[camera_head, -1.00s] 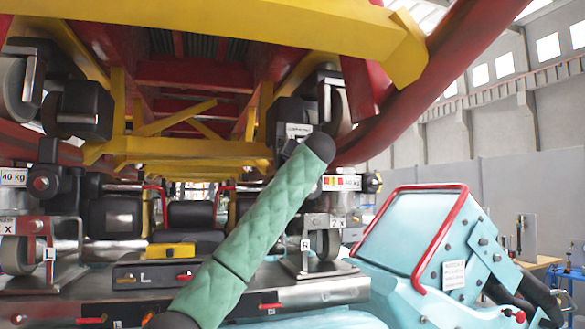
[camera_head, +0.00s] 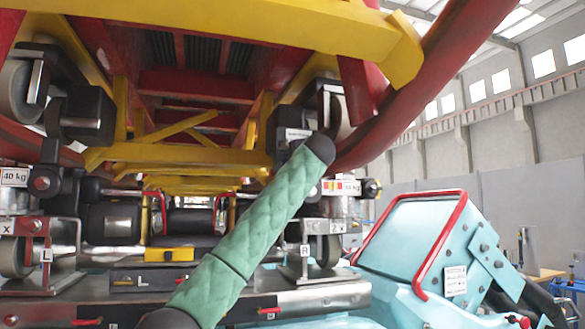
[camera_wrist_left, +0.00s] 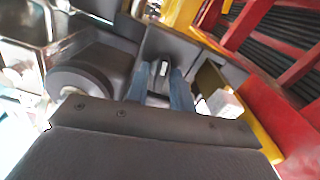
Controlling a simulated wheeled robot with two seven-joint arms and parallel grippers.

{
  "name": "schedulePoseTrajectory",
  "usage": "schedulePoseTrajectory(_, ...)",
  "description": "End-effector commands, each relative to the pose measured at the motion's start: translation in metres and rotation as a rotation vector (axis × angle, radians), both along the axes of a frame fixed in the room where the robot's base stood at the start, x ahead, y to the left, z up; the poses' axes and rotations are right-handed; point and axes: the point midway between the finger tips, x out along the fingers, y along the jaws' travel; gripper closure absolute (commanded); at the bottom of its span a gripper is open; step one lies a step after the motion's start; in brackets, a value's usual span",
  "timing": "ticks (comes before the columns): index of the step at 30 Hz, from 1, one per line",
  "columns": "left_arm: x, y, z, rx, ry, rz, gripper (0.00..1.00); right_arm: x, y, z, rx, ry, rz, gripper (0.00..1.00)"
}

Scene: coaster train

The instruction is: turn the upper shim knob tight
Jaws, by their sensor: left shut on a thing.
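In the left wrist view the two blue-grey fingers of my left gripper (camera_wrist_left: 160,88) are shut on a small dark part, which I take to be the upper shim knob (camera_wrist_left: 162,68). A short white mark shows on its face. The knob sits in front of a dark grey housing, and its turn angle is hard to read. In the head view my green-padded left arm rises from the bottom to the dark wheel block (camera_head: 288,122) under the train. Its dark end hides the left gripper and the knob there. My right gripper is not in view.
Yellow frame bars (camera_head: 180,153) and a thick red rail (camera_head: 428,90) pass close above and beside my arm. A steel bench with labelled stands (camera_head: 318,245) lies below. A light-blue machine with a red guard bar (camera_head: 430,240) stands at the right.

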Motion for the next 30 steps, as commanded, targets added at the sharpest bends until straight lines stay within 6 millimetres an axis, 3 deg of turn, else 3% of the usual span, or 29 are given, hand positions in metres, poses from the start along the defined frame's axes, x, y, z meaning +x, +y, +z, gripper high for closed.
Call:
schedulePoseTrajectory(12, -0.0003, -0.0021, -0.0022, 0.183, 0.06, -0.002, 0.99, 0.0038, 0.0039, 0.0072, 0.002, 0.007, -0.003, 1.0)
schedulePoseTrajectory(29, 0.0002, -0.0029, -0.0038, 0.208, 0.071, -0.003, 0.99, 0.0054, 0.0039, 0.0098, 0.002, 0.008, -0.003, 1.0)
schedulePoseTrajectory(30, 0.0002, -0.0029, -0.0039, 0.208, 0.071, -0.003, 0.71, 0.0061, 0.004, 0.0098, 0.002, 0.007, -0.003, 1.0)
